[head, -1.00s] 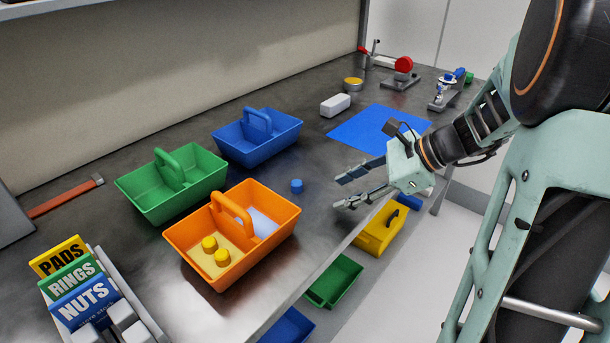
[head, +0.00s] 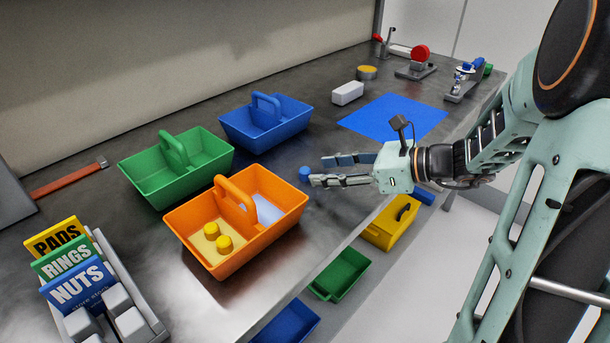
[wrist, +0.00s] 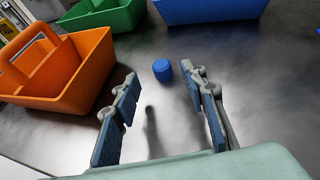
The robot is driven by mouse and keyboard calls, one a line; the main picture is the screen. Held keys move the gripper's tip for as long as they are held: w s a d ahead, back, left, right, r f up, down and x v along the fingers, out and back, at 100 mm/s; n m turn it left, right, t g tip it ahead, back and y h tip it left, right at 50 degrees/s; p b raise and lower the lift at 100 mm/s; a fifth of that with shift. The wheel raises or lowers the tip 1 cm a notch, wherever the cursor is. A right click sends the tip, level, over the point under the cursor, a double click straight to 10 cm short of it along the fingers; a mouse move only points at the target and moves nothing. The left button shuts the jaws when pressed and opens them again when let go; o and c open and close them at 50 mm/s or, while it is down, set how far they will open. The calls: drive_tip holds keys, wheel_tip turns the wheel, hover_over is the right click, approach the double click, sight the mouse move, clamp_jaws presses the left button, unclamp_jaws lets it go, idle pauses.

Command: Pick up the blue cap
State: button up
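The blue cap (head: 305,174) is a small blue cylinder on the metal table, right of the orange tote. It also shows in the wrist view (wrist: 162,70), slightly beyond my fingertips and between their lines. My gripper (head: 318,170) is open and empty, low over the table, its fingers pointing left toward the cap. In the wrist view my gripper (wrist: 160,76) has its two blue-padded fingers well apart, with the cap nearer the right finger. The fingers do not appear to touch the cap.
The orange tote (head: 181,226) holds yellow caps and stands close to the left finger. A green tote (head: 148,188) and a blue tote (head: 236,124) stand behind. A blue mat (head: 392,120) and a white block (head: 347,93) lie farther back. The table's front edge is near.

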sight(310, 171)
drive_tip(key=b+x, duration=0.1)
drive_tip(key=x, duration=0.3)
drive_tip(key=shift+w+f, duration=0.1)
drive_tip(key=shift+f, duration=0.1)
drive_tip(key=c, duration=0.9)
drive_tip(key=shift+o, duration=0.2)
drive_tip(key=shift+r, duration=0.15)
